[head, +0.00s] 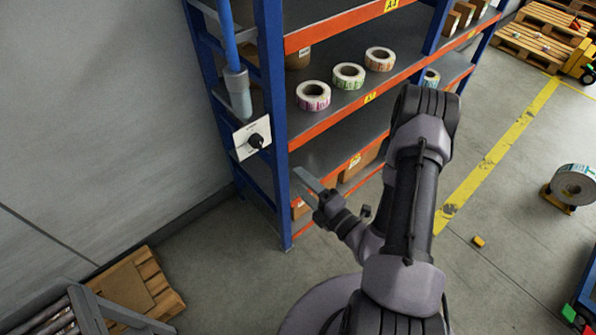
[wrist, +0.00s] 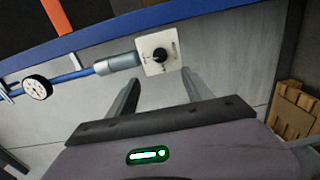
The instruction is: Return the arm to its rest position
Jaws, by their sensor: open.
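My arm bends over in front of the blue and orange shelf rack (head: 272,100) in the head view. My gripper (head: 307,181) is near the rack's front left post, below a white plate with a black rotary knob (head: 257,141). In the wrist view my gripper (wrist: 158,85) has its two fingers apart with nothing between them. The knob (wrist: 160,55) shows beyond the fingertips there, and the fingers look clear of it.
Several label rolls (head: 349,75) lie on the rack's middle shelf. A blue pipe (head: 228,40) runs down the rack's side; a gauge (wrist: 37,87) shows on it in the wrist view. A wooden pallet (head: 150,280) lies at lower left. Floor (head: 500,270) at right is mostly clear.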

